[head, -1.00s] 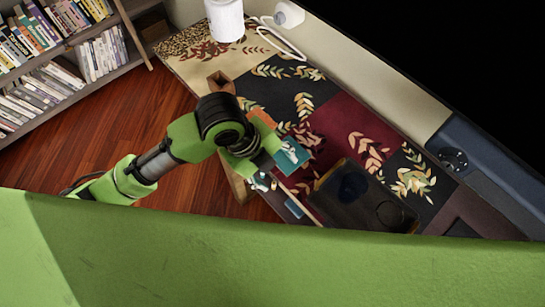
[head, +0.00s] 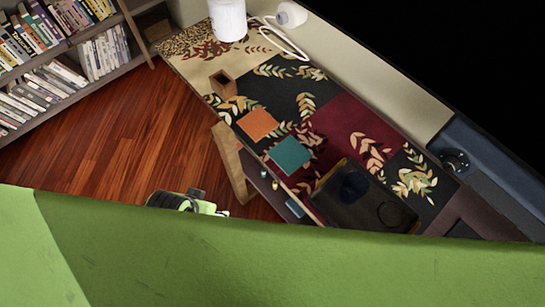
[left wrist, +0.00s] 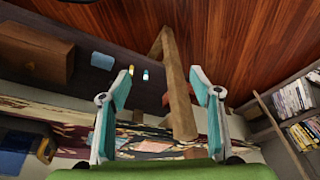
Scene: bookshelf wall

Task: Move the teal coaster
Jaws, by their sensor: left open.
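The teal coaster (head: 289,154) lies flat on the patterned cloth of the table, near the table's front edge in the head view. An orange coaster (head: 257,124) lies on the cloth up and left of it, apart from it. In the head view only a part of my left arm shows low, below the table's front edge, away from the teal coaster. My right gripper is in neither view.
A dark tray (head: 350,208) sits right of the teal coaster. Small bottles (head: 275,185) and a blue item (head: 295,208) are by the front edge. A wooden holder (head: 222,83) and white lamp (head: 227,18) stand farther left. Bookshelves (head: 60,60) stand across open floor.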

